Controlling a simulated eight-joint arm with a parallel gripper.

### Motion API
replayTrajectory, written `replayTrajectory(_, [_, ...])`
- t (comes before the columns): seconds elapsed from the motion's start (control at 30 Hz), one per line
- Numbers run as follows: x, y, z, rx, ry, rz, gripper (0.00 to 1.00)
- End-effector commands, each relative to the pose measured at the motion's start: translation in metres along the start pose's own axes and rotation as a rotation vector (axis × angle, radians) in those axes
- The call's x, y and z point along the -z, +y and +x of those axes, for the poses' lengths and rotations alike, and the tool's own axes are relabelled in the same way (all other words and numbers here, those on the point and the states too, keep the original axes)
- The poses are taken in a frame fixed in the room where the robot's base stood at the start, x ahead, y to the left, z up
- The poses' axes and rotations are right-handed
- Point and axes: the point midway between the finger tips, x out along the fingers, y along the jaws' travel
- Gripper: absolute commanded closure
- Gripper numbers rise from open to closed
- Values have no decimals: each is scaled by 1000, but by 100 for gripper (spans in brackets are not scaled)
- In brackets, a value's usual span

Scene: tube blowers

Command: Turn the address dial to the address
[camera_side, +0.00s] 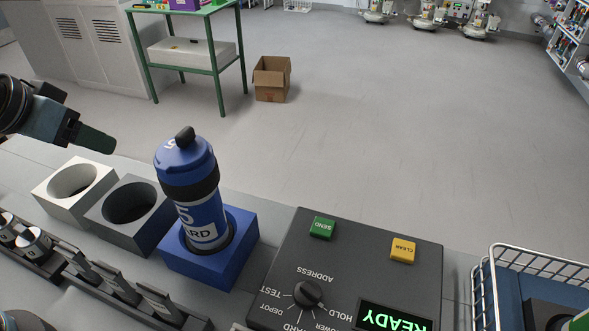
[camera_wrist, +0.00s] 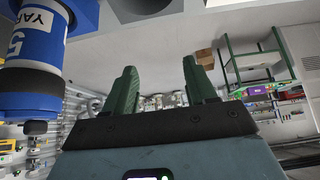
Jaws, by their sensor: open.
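The address dial (camera_side: 309,293) is a black knob on the dark control box (camera_side: 375,237). Labels around it include TEST, DEPOT, HOLD and POWER, and one ends in "ARD". I cannot tell exactly which label it points at. A display (camera_side: 392,317) on the box reads READY in green. A blue canister (camera_side: 190,185) marked 5 stands in the blue socket block (camera_side: 215,262). It also shows in the wrist view (camera_wrist: 38,50). My gripper (camera_side: 100,142) is at the far left, away from the dial. In the wrist view its green fingers (camera_wrist: 160,88) are apart with nothing between them.
A green SEND button (camera_side: 322,227) and a yellow CLEAR button (camera_side: 403,250) are on the box. White (camera_side: 52,203) and grey (camera_side: 150,236) socket blocks stand empty left of the canister. A wire basket (camera_side: 482,290) is at the right.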

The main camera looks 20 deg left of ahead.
Motion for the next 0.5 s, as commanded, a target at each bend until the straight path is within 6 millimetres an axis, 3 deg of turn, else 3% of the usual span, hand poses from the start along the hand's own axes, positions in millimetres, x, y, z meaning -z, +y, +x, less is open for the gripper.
replayTrajectory(0.3, [52, 0, -73, 0, 0, 0, 40])
replayTrajectory(0.5, [76, 39, -77, -67, -82, 32, 40])
